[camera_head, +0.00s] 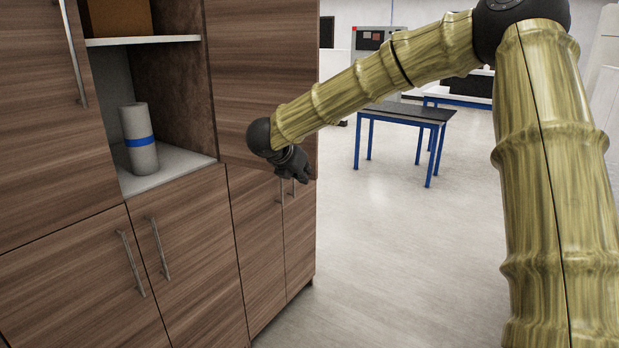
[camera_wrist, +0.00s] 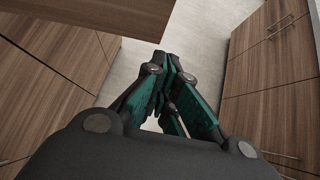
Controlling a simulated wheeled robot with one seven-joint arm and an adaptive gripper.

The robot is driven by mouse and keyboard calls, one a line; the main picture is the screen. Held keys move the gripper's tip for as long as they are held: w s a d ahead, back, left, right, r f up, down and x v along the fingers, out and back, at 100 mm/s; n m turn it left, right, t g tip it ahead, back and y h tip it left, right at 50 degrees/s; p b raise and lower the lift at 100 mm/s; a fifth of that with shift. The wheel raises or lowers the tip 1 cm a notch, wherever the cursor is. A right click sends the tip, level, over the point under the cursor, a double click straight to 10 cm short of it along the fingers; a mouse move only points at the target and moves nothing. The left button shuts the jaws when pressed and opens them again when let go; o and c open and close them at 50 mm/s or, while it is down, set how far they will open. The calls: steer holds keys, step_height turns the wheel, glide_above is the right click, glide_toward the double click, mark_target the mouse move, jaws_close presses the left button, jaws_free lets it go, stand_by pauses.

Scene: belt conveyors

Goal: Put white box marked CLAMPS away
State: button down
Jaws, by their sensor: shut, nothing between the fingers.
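No white box marked CLAMPS shows in either view. My gripper (camera_head: 299,170) is in front of the brown wooden cabinet (camera_head: 185,262), near a lower door handle (camera_head: 280,190). In the wrist view my gripper (camera_wrist: 172,62) has its fingers together and holds nothing. The cabinet has an open upper compartment (camera_head: 170,165) at the left, with a grey cylinder with a blue band (camera_head: 141,140) standing on its lower shelf. A brown box (camera_head: 120,18) sits on the shelf above (camera_head: 142,40).
Lower cabinet doors with metal handles (camera_head: 132,263) are shut. A dark-topped table with blue legs (camera_head: 405,114) stands farther back on the right. The pale floor (camera_head: 400,250) between the cabinet and my arm is clear.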

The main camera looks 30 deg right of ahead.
steer(key=b+v, duration=0.1)
steer(key=v, duration=0.7)
steer(key=shift+s+a+b, duration=0.15)
steer(key=shift+b, duration=0.25)
step_height(320, 180, down, 19)
steer(key=a+n+t, duration=0.2)
steer(key=n, duration=0.9)
steer(key=s+a+f+n+y, duration=0.1)
steer(key=s+a+f+n, duration=0.1)
steer(key=s+f+n, duration=0.5)
steer(key=s+a+f+n+y, duration=0.2)
steer(key=f+n, duration=0.4)
steer(key=f, duration=0.6)
steer(key=s+a+f+n+y, duration=0.1)
steer(key=s+a+f+n, duration=0.25)
steer(key=f+n, duration=0.4)
steer(key=s+a+f+n+g+y, duration=0.1)
steer(key=s+f+n, duration=0.4)
steer(key=s, duration=0.6)
steer(key=s+a+f+n+g+y, duration=0.1)
steer(key=s+f+n, duration=0.4)
steer(key=s, duration=0.7)
steer(key=s+a+f+n+g+y, duration=0.1)
steer(key=s+f+n+g, duration=0.4)
steer(key=s, duration=0.7)
steer(key=shift+a+f+n+y, duration=0.3)
steer(key=shift+f+n+y, duration=0.05)
steer(key=shift+f+y, duration=0.4)
steer(key=shift+d, duration=0.1)
